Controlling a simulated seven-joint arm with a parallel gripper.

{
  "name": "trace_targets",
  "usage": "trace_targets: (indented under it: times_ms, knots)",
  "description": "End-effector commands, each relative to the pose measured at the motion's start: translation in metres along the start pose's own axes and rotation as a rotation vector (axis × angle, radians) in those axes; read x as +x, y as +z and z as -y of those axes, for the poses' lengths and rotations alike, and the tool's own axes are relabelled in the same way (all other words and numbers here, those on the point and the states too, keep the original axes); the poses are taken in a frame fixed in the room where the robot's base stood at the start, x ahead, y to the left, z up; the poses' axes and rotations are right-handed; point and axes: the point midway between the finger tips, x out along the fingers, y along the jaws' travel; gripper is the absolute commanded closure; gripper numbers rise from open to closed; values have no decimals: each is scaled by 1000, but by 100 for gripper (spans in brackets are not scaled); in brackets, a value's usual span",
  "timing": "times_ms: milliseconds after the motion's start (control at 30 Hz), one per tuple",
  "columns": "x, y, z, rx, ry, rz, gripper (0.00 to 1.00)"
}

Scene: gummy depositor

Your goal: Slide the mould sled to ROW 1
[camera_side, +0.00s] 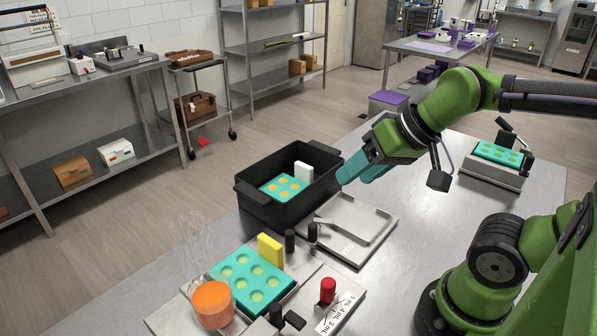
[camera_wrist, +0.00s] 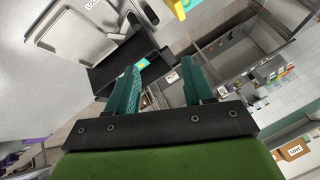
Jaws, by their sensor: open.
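The teal mould (camera_side: 250,278) with rounded cavities sits on the metal depositor base at the front left in the side view. I take the sled to be under or part of it; its edges are hard to tell. A yellow block (camera_side: 270,250) stands at the mould's back edge. An orange hopper (camera_side: 213,304) covers its front left corner. No ROW 1 mark is readable. My gripper (camera_side: 352,170) is raised beside the right end of the black bin, well behind the mould. In the wrist view its teal fingers (camera_wrist: 160,68) are apart with nothing held between them.
The black bin (camera_side: 262,204) holds another teal mould (camera_side: 283,187) with yellow pieces and a white block (camera_side: 303,171). A metal tray (camera_side: 350,228), black posts (camera_side: 289,240), a red knob (camera_side: 327,290) and a labelled plate (camera_side: 340,314) stand around the depositor. The table's right-centre is clear.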

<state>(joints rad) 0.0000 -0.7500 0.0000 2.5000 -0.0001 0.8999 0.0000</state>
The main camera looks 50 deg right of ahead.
Motion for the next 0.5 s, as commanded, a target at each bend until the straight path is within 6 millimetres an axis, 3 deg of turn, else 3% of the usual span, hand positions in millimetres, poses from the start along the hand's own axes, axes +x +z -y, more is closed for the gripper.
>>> trace_targets:
  times_ms: [267,500]
  knots:
    - [27,-4,7,-32,39,123,51]
    - [79,-32,28,-216,143,369,51]
